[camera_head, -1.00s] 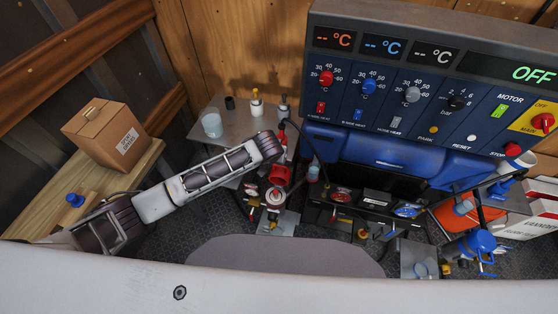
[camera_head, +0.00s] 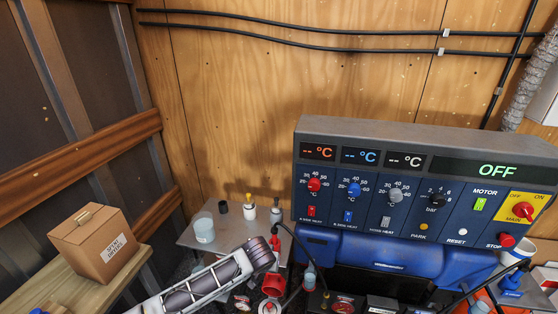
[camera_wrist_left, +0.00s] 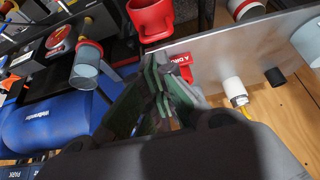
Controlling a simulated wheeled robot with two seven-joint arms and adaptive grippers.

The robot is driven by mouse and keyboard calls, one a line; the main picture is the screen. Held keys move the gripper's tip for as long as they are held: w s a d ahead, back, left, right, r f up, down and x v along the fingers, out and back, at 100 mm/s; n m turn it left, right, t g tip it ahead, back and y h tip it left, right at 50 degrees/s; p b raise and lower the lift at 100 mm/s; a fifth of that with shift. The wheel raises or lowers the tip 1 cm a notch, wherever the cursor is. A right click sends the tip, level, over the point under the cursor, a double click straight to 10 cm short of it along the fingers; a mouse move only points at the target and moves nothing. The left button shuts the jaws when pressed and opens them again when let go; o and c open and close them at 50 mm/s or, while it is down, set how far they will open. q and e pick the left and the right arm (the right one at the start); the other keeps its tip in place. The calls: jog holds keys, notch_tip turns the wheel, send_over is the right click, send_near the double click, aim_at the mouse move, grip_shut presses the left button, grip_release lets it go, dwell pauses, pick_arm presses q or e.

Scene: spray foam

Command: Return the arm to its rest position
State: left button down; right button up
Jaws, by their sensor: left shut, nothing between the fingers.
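My left arm (camera_head: 205,284), white and dark grey, reaches up from the bottom edge in the head view. Its far end is beside the metal shelf and just above a red cup (camera_head: 272,284). The fingers are not clear in the head view. In the left wrist view my left gripper (camera_wrist_left: 158,75) is shut and empty, with its dark green fingers together. The fingertips are close to the red cup (camera_wrist_left: 151,18) and a red labelled part (camera_wrist_left: 180,66); I cannot tell whether they touch. My right gripper is in neither view.
A metal shelf (camera_head: 228,238) holds a translucent cup (camera_head: 204,230) and small bottles (camera_head: 249,208). The control machine (camera_head: 400,180) stands right, its display reading OFF. A cardboard box (camera_head: 95,243) sits on a wooden bench at left. The upper wall area is clear apart from cables.

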pick_arm(q)
jog(key=s+r+h, duration=0.2)
jog(key=s, duration=0.8)
jog(key=s+a+g+y, duration=0.2)
jog(key=s+a+y, duration=0.1)
jog(key=s+a, duration=1.35)
notch_tip(320, 180, down, 34)
jog(key=a+g+b, duration=0.1)
jog(key=a+b, duration=0.1)
jog(key=s+a+f+b, duration=0.1)
jog(key=s+a+f, duration=0.1)
jog(key=s+f, duration=0.9)
jog(key=s+a+f+g+b, duration=0.1)
jog(key=s+f, duration=1)
jog(key=s, duration=0.1)
jog(key=shift+s+a+f+g, duration=0.15)
jog(key=shift+s+a+g, duration=0.15)
jog(key=shift+a, duration=0.1)
